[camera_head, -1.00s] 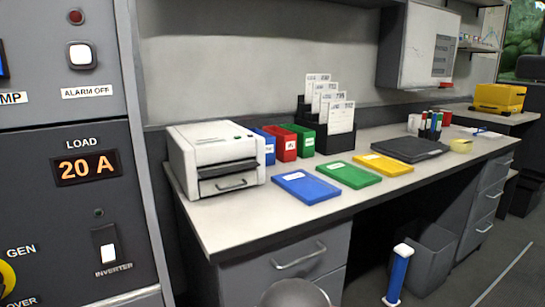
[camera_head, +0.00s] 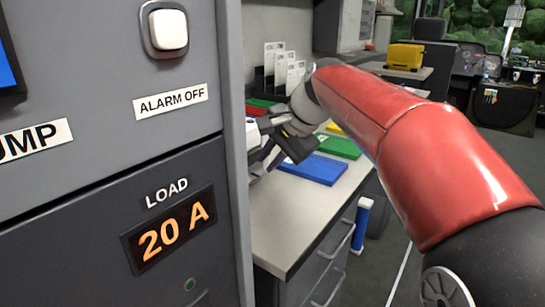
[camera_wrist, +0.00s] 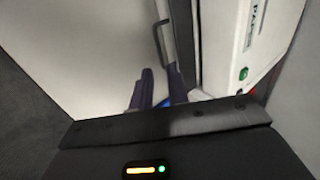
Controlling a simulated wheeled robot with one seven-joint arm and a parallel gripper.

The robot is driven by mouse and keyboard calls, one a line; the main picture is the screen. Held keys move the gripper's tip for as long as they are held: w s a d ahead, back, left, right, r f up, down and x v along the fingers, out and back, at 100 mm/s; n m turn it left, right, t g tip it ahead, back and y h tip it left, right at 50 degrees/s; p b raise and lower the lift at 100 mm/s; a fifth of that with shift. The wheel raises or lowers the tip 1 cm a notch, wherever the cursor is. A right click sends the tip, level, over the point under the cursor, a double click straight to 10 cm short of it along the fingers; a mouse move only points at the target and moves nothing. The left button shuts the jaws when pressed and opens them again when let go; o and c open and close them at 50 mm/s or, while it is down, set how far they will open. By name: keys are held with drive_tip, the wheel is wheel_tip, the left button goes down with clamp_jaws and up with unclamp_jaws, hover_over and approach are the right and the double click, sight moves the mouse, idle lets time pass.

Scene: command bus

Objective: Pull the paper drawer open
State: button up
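In the wrist view, the white printer (camera_wrist: 228,45) stands at the right, with a partly readable label and a green button on it. Nothing shows between the fingers. The drawer looks shut. In the head view, the cabinet and my arm hide most of the printer, and the fingers are hard to make out.
The grey panel cabinet (camera_head: 110,110) stands close at the left. A blue folder (camera_head: 315,169) and a green folder (camera_head: 338,147) lie on the desk (camera_head: 285,215). Card holders stand behind. The desk's front part is clear.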

sight(251, 183)
drive_tip(key=b+x, duration=0.2)
drive_tip(key=x, duration=0.2)
drive_tip(key=shift+f, duration=0.35)
drive_tip(key=shift+b+x, duration=0.5)
drive_tip(key=shift+x, duration=1.35)
drive_tip(key=shift+a+r, duration=0.1)
clamp_jaws()
drive_tip(key=shift+s+d+b, duration=0.45)
drive_tip(key=shift+s+d, duration=0.55)
drive_tip(key=shift+d, duration=0.3)
drive_tip(key=shift+s+d+b, duration=0.4)
drive_tip(key=shift+s+d, duration=0.55)
drive_tip(key=shift+d, duration=0.3)
drive_tip(key=shift+s+d+b, duration=0.45)
drive_tip(key=shift+s+d, duration=0.55)
drive_tip(key=shift+d, duration=0.3)
